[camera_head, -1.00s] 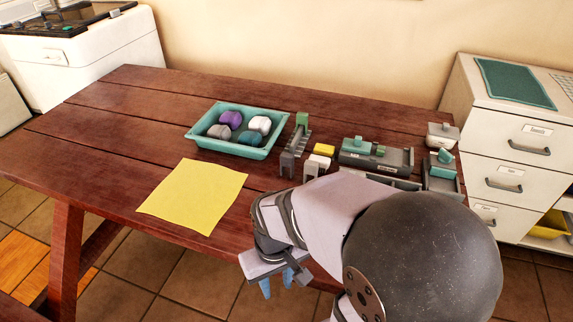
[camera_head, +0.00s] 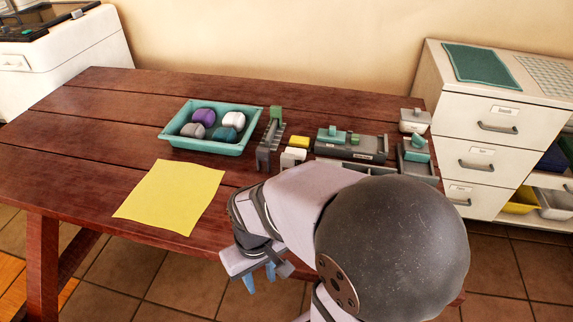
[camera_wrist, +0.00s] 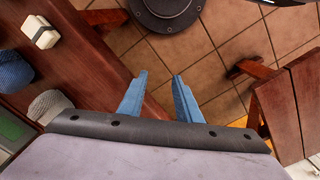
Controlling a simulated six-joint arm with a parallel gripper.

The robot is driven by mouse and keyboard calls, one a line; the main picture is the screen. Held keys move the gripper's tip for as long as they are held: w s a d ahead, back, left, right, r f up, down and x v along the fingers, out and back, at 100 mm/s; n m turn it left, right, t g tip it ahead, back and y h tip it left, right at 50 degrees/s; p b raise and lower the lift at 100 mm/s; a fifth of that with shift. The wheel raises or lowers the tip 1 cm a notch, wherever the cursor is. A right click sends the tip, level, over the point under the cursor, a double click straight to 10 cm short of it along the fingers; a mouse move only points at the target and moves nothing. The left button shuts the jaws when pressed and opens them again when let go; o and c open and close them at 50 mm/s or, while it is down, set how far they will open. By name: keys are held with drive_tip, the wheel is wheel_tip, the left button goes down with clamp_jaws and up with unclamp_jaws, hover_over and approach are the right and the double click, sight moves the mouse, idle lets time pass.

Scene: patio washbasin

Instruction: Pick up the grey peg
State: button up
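A small grey upright piece (camera_head: 263,159) stands on the table near the front end of a narrow grey rack with a green block (camera_head: 276,112) at its far end. It may be the grey peg, but it is too small to tell for sure. My gripper (camera_head: 260,280) hangs off the table's front edge, in front of these things and well apart from them. In the wrist view its two blue fingers (camera_wrist: 160,82) are spread with nothing between them and the tiled floor below.
A teal tray (camera_head: 172,141) holds several rounded pieces. A yellow sheet (camera_head: 170,197) lies at the front left. A white block (camera_head: 292,157), a yellow block (camera_head: 299,142) and a grey box (camera_head: 370,146) crowd the right. The table's left side is clear.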

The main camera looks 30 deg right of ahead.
sight(287, 157)
drive_tip(key=shift+o, duration=0.6)
drive_tip(key=o, duration=0.4)
